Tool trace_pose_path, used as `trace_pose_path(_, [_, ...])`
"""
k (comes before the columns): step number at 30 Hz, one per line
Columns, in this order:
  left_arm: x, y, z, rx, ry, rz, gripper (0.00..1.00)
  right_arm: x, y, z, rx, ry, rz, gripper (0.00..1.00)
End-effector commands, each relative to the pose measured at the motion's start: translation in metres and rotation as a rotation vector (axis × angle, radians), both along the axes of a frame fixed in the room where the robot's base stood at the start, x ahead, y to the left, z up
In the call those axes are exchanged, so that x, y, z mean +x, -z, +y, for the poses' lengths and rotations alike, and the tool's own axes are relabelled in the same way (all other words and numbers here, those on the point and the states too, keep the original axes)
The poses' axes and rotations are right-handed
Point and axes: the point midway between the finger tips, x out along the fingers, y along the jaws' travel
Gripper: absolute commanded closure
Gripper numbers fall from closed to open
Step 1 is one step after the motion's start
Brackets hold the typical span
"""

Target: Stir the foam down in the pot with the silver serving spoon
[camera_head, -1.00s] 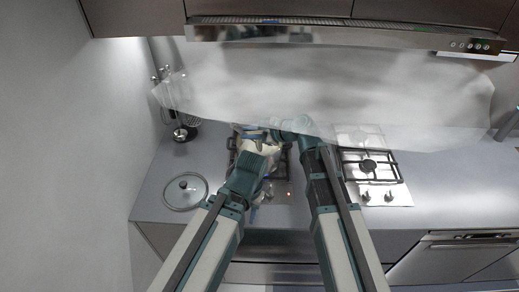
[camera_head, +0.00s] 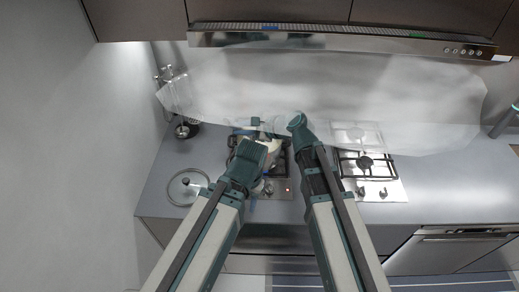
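My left arm reaches over the left burners of the hob, and its gripper (camera_head: 262,130) is small and partly behind its own wrist. My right arm comes in beside it, its wrist bent at the back of the same burners; its fingers are hidden. A pale rounded shape between the two wrists may be part of the pot, but I cannot tell. I cannot make out the pot's rim, the foam or the silver serving spoon. Whether either gripper holds anything is not clear.
A glass lid (camera_head: 187,187) lies on the counter at left. A utensil holder (camera_head: 183,129) stands behind it. A hob with black grates (camera_head: 366,162) is free at right. A range hood (camera_head: 340,39) hangs above. A whitish translucent haze (camera_head: 400,100) spans the back. A red light (camera_head: 287,189) shows on the front panel.

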Motion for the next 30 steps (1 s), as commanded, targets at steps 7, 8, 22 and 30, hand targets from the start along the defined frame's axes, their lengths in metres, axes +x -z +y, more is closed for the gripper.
trace_pose_path(7, [0.000,0.000,0.000,0.000,0.000,0.000,0.57,0.000,0.000,0.000,0.000,0.000,0.000,1.00])
trace_pose_path(8, [0.000,0.000,0.000,0.000,0.000,0.000,0.57,0.000,0.000,0.000,0.000,0.000,0.000,1.00])
trace_pose_path(22, [0.000,-0.030,0.000,0.000,0.000,0.000,0.57,0.000,-0.030,0.000,0.000,0.000,0.000,1.00])
trace_pose_path(30, [0.000,-0.041,0.000,0.000,0.000,0.000,0.57,0.000,-0.041,0.000,0.000,0.000,0.000,1.00])
